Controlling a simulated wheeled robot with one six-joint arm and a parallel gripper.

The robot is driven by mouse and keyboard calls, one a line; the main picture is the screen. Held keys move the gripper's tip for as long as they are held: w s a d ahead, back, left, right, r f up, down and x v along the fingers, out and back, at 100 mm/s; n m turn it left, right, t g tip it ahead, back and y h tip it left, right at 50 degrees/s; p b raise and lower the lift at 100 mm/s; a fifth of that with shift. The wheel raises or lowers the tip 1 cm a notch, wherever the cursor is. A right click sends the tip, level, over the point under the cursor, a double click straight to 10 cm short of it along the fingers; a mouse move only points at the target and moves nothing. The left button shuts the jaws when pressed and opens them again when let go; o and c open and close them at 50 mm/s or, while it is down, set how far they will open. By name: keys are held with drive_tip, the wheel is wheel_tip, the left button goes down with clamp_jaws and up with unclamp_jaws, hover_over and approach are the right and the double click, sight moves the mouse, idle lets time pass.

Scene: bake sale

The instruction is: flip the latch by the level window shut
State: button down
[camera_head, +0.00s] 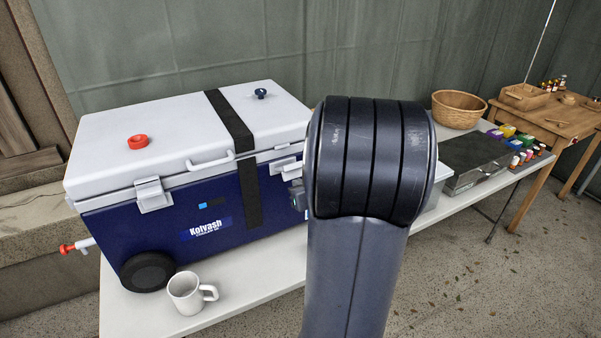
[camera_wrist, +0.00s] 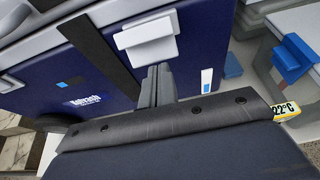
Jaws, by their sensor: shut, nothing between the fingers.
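A blue cooler (camera_head: 120,235) with a light grey lid (camera_head: 180,125) stands on the white table. Its right-hand latch (camera_head: 285,166) is a pale plate on the front, partly hidden by my arm. In the wrist view this latch (camera_wrist: 147,40) is just beyond my fingertips, close to the narrow white-and-blue level window (camera_wrist: 207,80). The latch plate seems to stand out from the cooler front; I cannot tell its exact angle. My gripper (camera_wrist: 157,72) is shut and empty, its tips just below the latch; contact is unclear. My arm hides most of it in the head view.
A left latch (camera_head: 152,195), a lid handle (camera_head: 210,160) and a dark strap (camera_head: 230,120) are on the cooler. A white mug (camera_head: 188,294) stands in front. A blue-clipped container (camera_wrist: 293,58) is right of my gripper. A wicker basket (camera_head: 459,108) stands farther right.

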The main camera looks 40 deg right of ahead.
sight(294, 164)
drive_tip(key=shift+w+r+g+y+p, duration=0.15)
drive_tip(key=shift+r+g+p, duration=0.45)
drive_tip(key=shift+p, duration=0.95)
drive_tip(key=shift+r+g+y+p, duration=0.15)
drive_tip(key=shift+r+g+p, duration=0.25)
drive_tip(key=shift+r+p, duration=0.8)
drive_tip(key=g+p, duration=0.1)
drive_tip(key=p, duration=0.4)
drive_tip(key=shift+w+d+r+g, duration=0.1)
drive_tip(key=shift+w+r+g, duration=0.1)
drive_tip(key=shift+g, duration=0.2)
drive_tip(key=w+r+p, duration=0.1)
drive_tip(key=p, duration=0.1)
drive_tip(key=shift+d+r+p, duration=0.1)
drive_tip(key=shift+r+p, duration=0.2)
drive_tip(key=shift+p, duration=0.05)
drive_tip(key=shift+w+f, duration=0.1)
drive_tip(key=shift+w, duration=0.1)
drive_tip(key=shift+r, duration=0.2)
drive_tip(key=shift+r+p, duration=0.65)
drive_tip(key=shift+s, duration=0.1)
